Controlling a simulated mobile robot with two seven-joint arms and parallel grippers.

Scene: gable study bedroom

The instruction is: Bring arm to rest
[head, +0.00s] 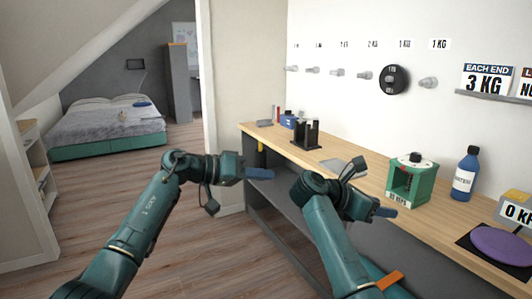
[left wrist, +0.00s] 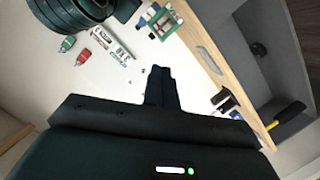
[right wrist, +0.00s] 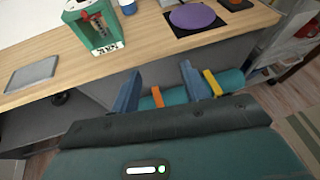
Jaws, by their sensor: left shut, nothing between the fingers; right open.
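My left gripper (head: 260,173) is at the middle of the head view, in front of the near-left end of the wooden bench (head: 340,153). Its fingers are together and empty; they also show closed in the left wrist view (left wrist: 161,88). My right gripper (head: 374,190) is further right, beside the bench front. In the right wrist view its two blue fingers (right wrist: 160,88) stand apart with nothing gripped between them. Both arms reach forward from the bottom of the head view.
On the bench stand a green box (head: 411,180), a blue bottle (head: 466,172), a purple disc (head: 500,244) on a black mat, a black holder (head: 305,134) and a grey plate (head: 343,166). Wall pegs carry a black weight (head: 393,80). Open floor (head: 110,185) lies left, toward a bed (head: 106,126).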

